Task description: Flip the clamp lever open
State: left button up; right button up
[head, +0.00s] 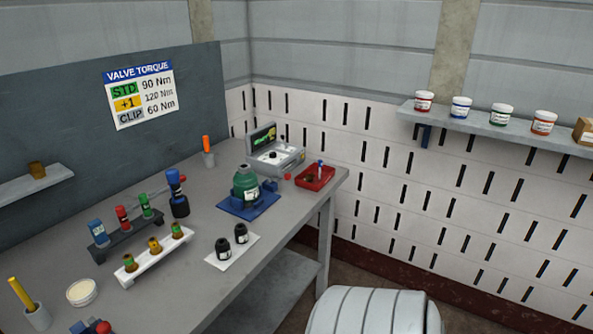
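A dark green cylinder valve body (245,183) stands upright on a blue base plate (247,208) on the workbench. A blue clamp block (269,186) sits at its right side, touching or very close to it. A small red knob (287,177) shows just beyond the block; it may be the tip of the clamp lever, but the lever's arm and its position are too small to make out. Neither of my grippers is in view.
A grey device with a screen (274,158) and a red tray (315,178) stand behind. Racks with coloured tools (128,242) are at left. Bare bench (190,285) lies at the front.

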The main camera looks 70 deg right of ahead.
aim_at(287, 176)
jog(key=z, duration=1.9)
